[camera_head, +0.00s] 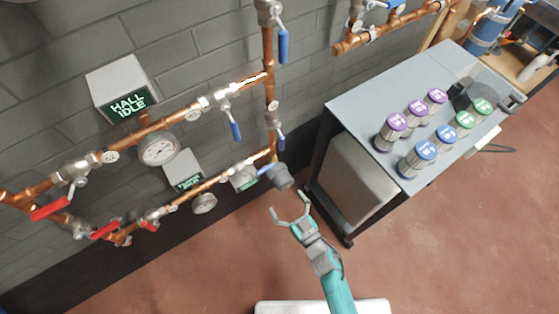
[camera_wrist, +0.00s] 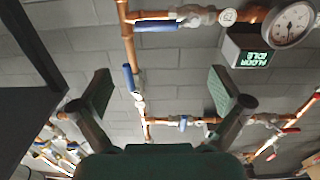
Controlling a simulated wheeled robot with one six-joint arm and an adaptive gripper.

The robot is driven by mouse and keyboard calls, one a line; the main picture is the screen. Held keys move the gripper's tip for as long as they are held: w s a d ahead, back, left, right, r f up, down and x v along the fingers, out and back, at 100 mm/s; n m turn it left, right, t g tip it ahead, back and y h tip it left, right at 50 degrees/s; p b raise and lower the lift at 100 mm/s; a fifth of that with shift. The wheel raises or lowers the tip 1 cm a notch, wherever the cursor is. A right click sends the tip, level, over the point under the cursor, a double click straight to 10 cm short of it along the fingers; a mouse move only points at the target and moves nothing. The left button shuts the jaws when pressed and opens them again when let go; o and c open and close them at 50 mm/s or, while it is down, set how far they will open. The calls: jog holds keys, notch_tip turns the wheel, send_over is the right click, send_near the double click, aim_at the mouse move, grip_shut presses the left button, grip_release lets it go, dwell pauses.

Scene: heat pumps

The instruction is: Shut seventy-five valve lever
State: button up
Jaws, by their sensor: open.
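Several ball valves with levers and round number tags sit on copper pipes along the wall; I cannot surely read which tag says seventy-five. In the head view, blue levers show on the upper pipe (camera_head: 235,130) and the vertical pipe (camera_head: 281,142). In the wrist view, one blue lever (camera_wrist: 158,26) lies along a horizontal pipe beside a round tag (camera_wrist: 228,16). Another blue lever (camera_wrist: 128,77) lies along the vertical pipe, and a third (camera_wrist: 183,123) is farther off. My gripper (camera_head: 288,205) is open and empty, in front of the lower pipe corner; its fingers also show in the wrist view (camera_wrist: 160,88).
Red levers (camera_head: 50,208) are at the left. Gauges (camera_head: 160,148) and a display box reading HALL IDLE (camera_head: 122,88) stand out from the wall. A grey cart (camera_head: 350,115) with colored-top canisters stands right of my gripper. The floor (camera_head: 440,250) in front is clear.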

aim_at(267, 170)
jog(key=x, duration=1.2)
jog(key=shift+w+f, duration=0.25)
jog(key=shift+w, duration=0.25)
jog(key=shift+c, duration=0.3)
jog(key=shift+w+d+r, duration=0.1)
jog(key=shift+r, duration=0.05)
jog(key=c, duration=1.4)
